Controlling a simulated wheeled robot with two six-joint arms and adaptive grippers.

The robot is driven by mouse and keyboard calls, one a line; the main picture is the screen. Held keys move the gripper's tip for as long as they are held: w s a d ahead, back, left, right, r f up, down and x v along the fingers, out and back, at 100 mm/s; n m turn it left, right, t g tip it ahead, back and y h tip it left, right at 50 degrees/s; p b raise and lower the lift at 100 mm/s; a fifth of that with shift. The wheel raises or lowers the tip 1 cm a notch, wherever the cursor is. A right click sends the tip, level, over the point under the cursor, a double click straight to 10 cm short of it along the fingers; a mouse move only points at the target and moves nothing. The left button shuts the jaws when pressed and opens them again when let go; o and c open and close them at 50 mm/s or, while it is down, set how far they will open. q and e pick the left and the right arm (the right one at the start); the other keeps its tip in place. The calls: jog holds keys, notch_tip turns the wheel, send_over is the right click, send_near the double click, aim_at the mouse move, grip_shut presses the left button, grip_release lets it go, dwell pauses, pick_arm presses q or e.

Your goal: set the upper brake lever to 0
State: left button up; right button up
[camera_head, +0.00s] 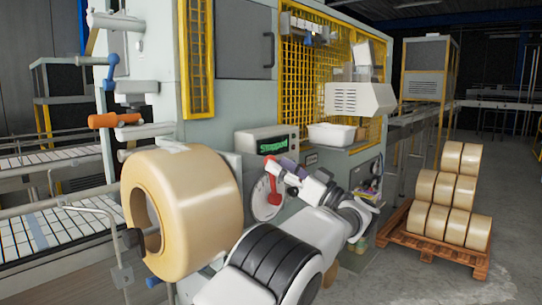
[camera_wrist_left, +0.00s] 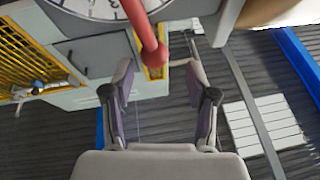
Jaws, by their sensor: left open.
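A red lever (camera_head: 272,181) sits over a round white dial (camera_head: 267,204) on the machine's front, and its handle points up. In the left wrist view the red lever (camera_wrist_left: 148,38) reaches down from the top over part of the dial (camera_wrist_left: 95,8). Dial marks show, but I cannot read the setting. My left gripper (camera_head: 288,173) is open just right of the lever. In the left wrist view the open fingers (camera_wrist_left: 158,78) stand apart, with the lever's end just beyond the tips. I cannot tell whether they touch it. My right gripper is out of view.
A large tan tape roll (camera_head: 190,212) stands left of the dial. A panel reads "Stopped" (camera_head: 272,145) above the dial. A pallet (camera_head: 425,243) of rolls stands at right.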

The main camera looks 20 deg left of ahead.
aim_at(271, 158)
pick_arm(q)
jog(key=a, duration=0.1)
jog(key=w+a, duration=0.1)
jog(key=a, duration=0.1)
jog(key=shift+w+a+r+p, duration=0.25)
jog(key=shift+a+r+p, duration=0.05)
jog(key=shift+p, duration=0.05)
jog(key=shift+w+a+f, duration=0.1)
jog(key=shift+w+a, duration=0.05)
jog(key=shift+w, duration=0.05)
jog(key=shift+s+d+r, duration=0.2)
jog(key=shift+s+d, duration=0.05)
jog(key=shift+c, duration=1.4)
jog(key=shift+s, duration=0.15)
grip_shut()
jog(key=n+b, duration=0.1)
jog(key=s+n+g+b, duration=0.2)
jog(key=n, duration=0.1)
jog(key=shift+s+a+f, duration=0.15)
jog(key=shift+a+f, duration=0.25)
jog(key=shift+o, duration=0.6)
grip_release()
jog(key=shift+o, duration=0.8)
jog(key=shift+a+f, duration=0.1)
jog(key=shift+a, duration=0.1)
jog(key=shift+d, duration=0.15)
